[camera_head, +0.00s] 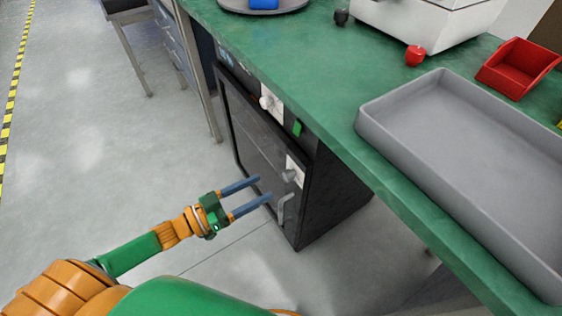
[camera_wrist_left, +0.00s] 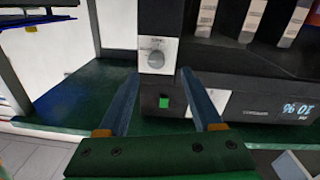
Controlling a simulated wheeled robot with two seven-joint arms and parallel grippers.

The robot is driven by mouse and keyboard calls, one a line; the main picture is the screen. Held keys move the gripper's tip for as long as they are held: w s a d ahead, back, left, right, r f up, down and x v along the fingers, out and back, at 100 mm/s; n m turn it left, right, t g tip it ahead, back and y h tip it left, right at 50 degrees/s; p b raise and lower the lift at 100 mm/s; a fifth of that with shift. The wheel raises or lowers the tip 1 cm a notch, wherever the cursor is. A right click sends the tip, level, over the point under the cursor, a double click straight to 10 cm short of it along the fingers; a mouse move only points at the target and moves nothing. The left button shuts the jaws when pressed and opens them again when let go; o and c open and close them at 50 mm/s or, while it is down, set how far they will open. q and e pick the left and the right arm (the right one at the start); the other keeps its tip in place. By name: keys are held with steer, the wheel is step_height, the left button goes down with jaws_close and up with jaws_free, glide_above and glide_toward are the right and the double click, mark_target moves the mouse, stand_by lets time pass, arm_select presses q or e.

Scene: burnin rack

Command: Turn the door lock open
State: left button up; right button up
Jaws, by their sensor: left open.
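A black cabinet (camera_head: 263,150) stands under the green bench. On its front are a white plate with a light knob (camera_head: 267,101), a green patch (camera_head: 297,128) and a second pale plate with a grey knob (camera_head: 291,175). A grey handle (camera_head: 283,208) is below that. My left gripper (camera_head: 263,188) is open, its two fingers pointing at the cabinet front near the grey knob and handle; contact cannot be told. In the left wrist view, the open left gripper (camera_wrist_left: 160,84) has nothing between its fingers. A knob on a white plate (camera_wrist_left: 156,57) and a green square (camera_wrist_left: 164,101) appear beyond. My right gripper is not in view.
The green bench top (camera_head: 330,95) overhangs the cabinet. It carries a grey tray (camera_head: 385,140), a red bin (camera_head: 517,69) and a white device (camera_head: 430,25). The floor (camera_head: 110,130) left of the cabinet is clear. The left wrist view shows an inverted display (camera_wrist_left: 297,109).

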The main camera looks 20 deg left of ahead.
mark_target(285, 177)
arm_select(q)
steer(key=x, duration=0.6)
steer(key=shift+s+d+r+b, duration=0.2)
steer(key=shift+s+b, duration=0.05)
steer(key=shift+b, duration=0.1)
steer(key=shift+w+d, duration=0.3)
steer(key=shift+w, duration=0.1)
jaws_close()
